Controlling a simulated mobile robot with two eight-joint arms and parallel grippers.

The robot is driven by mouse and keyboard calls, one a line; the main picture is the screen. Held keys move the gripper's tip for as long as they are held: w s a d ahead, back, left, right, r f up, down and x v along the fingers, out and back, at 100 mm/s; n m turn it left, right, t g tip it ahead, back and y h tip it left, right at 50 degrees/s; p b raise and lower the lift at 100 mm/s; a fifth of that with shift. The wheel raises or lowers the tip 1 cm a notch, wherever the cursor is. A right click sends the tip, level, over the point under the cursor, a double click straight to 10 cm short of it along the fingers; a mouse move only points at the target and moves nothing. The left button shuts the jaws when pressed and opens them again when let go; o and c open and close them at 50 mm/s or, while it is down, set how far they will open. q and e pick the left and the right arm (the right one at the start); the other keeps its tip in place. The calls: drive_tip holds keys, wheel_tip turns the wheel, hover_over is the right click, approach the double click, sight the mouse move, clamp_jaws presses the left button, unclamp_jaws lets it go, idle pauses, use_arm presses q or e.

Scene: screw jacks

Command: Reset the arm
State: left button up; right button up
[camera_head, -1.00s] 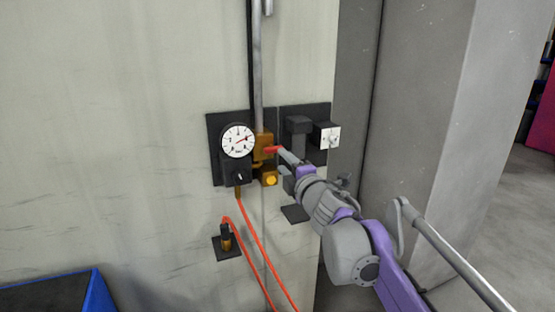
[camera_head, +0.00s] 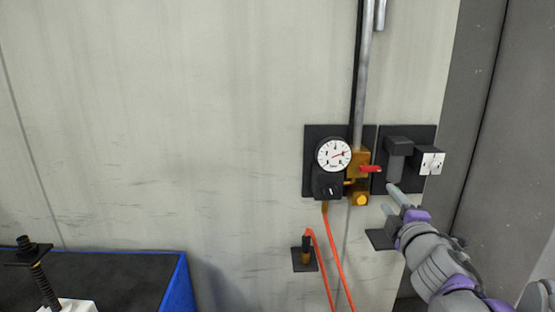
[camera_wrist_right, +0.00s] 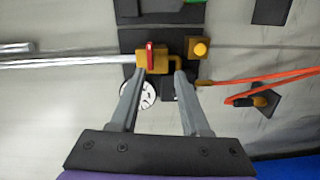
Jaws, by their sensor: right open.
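My right gripper (camera_head: 392,200) comes in from the lower right in the head view. It is open with nothing between its fingers. It is below and to the right of the red valve handle (camera_head: 370,168) on the brass valve (camera_head: 358,160), with a visible gap. In the right wrist view, the two spread fingers (camera_wrist_right: 160,78) point toward the wall fittings. The red handle (camera_wrist_right: 150,56) shows between and ahead of them. My left gripper is not in view.
A pressure gauge (camera_head: 333,155), grey pipe (camera_head: 361,75) and switch box (camera_head: 429,160) are on the wall. Orange hoses (camera_head: 333,255) hang below. A blue-edged dark table (camera_head: 110,275) with a black screw jack (camera_head: 38,275) stands lower left. The middle wall is clear.

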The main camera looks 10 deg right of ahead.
drive_tip(key=s+a+f+m+g+h, duration=0.1)
drive_tip(key=s+a+f+m+g, duration=0.15)
drive_tip(key=s+f+m, duration=0.55)
drive_tip(key=s+a+f+m+g+h, duration=0.1)
drive_tip(key=s+f+m+g, duration=0.25)
drive_tip(key=f, duration=0.95)
drive_tip(key=s+a+f+m+g+y, duration=0.2)
drive_tip(key=s+a+f+g, duration=0.1)
drive_tip(key=s+f, duration=0.4)
drive_tip(key=s+a+f+m+g+y, duration=0.1)
drive_tip(key=s+a+f+g+y, duration=0.1)
drive_tip(key=s+a+f, duration=0.4)
drive_tip(key=shift+s+f+m+g, duration=0.35)
drive_tip(key=shift+f+g, duration=0.15)
drive_tip(key=shift+f, duration=0.35)
